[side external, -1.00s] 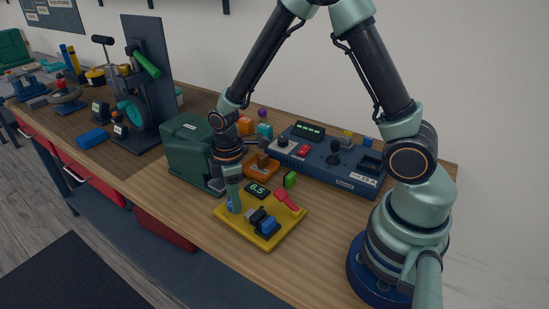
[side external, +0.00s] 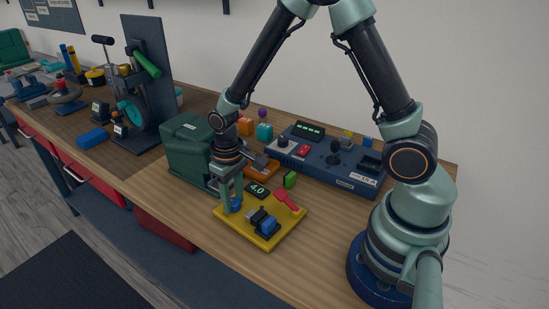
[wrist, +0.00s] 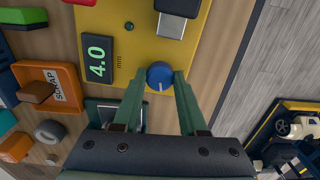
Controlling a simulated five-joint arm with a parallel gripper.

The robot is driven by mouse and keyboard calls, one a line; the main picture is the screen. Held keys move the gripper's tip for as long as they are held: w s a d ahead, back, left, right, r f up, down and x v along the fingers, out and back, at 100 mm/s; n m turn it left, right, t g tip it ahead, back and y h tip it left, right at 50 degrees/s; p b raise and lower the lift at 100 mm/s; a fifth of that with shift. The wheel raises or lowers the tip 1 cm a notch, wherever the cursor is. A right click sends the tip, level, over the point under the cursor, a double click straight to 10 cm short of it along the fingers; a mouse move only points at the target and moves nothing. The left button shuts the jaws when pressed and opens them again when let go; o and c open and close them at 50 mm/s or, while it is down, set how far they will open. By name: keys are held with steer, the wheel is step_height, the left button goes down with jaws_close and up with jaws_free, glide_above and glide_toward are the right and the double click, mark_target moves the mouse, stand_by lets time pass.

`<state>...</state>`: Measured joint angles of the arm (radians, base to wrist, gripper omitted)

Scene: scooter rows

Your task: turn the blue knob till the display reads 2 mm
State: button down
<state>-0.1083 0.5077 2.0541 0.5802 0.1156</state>
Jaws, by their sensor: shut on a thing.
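The blue knob (wrist: 159,76) sits on the yellow panel (wrist: 149,50) and has a pale pointer line on its face. My gripper (wrist: 160,82) is shut on the knob, one finger on each side. In the side view my gripper (side external: 231,208) comes down over the left corner of the yellow panel (side external: 283,236), with part of the blue knob (side external: 236,204) showing between the fingers.
A red lever (side external: 287,200) and a black block with a blue part (side external: 267,225) stand on the panel. A green case (side external: 188,150) stands left of my gripper. An orange SCRAP tray (wrist: 65,87) and a blue control box (side external: 335,165) are close by.

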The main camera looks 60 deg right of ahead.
mark_target(233, 201)
steer(key=m, duration=0.4)
steer(key=shift+m, duration=2.3)
steer(key=shift+w, duration=0.1)
steer(key=shift+c, duration=2.2)
jaws_free()
step_height(233, 201, up, 12)
